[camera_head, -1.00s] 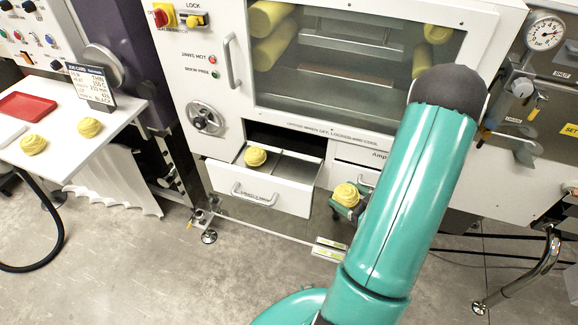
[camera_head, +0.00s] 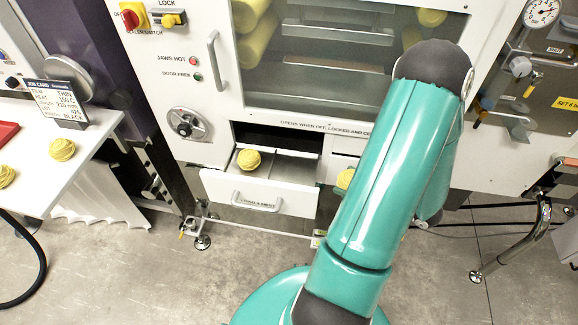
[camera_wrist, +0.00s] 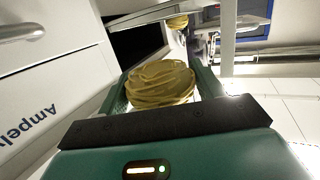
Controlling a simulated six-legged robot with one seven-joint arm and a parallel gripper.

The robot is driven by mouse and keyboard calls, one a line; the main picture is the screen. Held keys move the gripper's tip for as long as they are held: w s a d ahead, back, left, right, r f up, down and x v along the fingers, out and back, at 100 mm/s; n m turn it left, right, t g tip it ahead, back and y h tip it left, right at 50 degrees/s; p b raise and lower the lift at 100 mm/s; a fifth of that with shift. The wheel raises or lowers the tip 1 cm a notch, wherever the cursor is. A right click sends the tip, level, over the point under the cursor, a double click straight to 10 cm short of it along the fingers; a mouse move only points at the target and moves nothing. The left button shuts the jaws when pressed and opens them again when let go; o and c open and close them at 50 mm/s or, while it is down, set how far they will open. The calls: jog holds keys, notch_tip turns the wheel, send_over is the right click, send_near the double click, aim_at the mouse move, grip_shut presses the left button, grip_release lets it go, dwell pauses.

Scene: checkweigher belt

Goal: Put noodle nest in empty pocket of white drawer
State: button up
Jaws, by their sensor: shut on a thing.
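A yellow noodle nest (camera_wrist: 162,84) is held between the fingers of my gripper (camera_wrist: 160,88), filling the gap in the wrist view. In the head view the held nest (camera_head: 345,179) shows just right of the open drawer, partly hidden behind my teal arm. The white drawer (camera_head: 228,191) is pulled out under the machine window and split by a divider into two pockets. Another nest (camera_head: 249,160) sits in its left pocket. The right pocket (camera_head: 296,171) looks empty. In the wrist view a yellow nest (camera_wrist: 177,22) also shows beyond the held one.
A white table (camera_head: 40,185) at the left carries two loose nests (camera_head: 62,150), a job card (camera_head: 60,103) and a red tray (camera_head: 7,132). The machine's window (camera_head: 330,60) and front panel rise behind the drawer. A closed drawer front lies right of it, partly hidden by my arm.

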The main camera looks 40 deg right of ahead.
send_over(294, 170)
jog(key=s, duration=0.1)
jog(key=shift+s+d, duration=0.2)
jog(key=shift+w+a, duration=0.2)
jog(key=shift+w, duration=0.4)
notch_tip(294, 170, down, 3)
jog(key=shift+f, duration=0.2)
jog(key=shift+f, duration=0.5)
jog(key=shift+f, duration=0.1)
jog(key=o, duration=1)
jog(key=shift+o, duration=0.2)
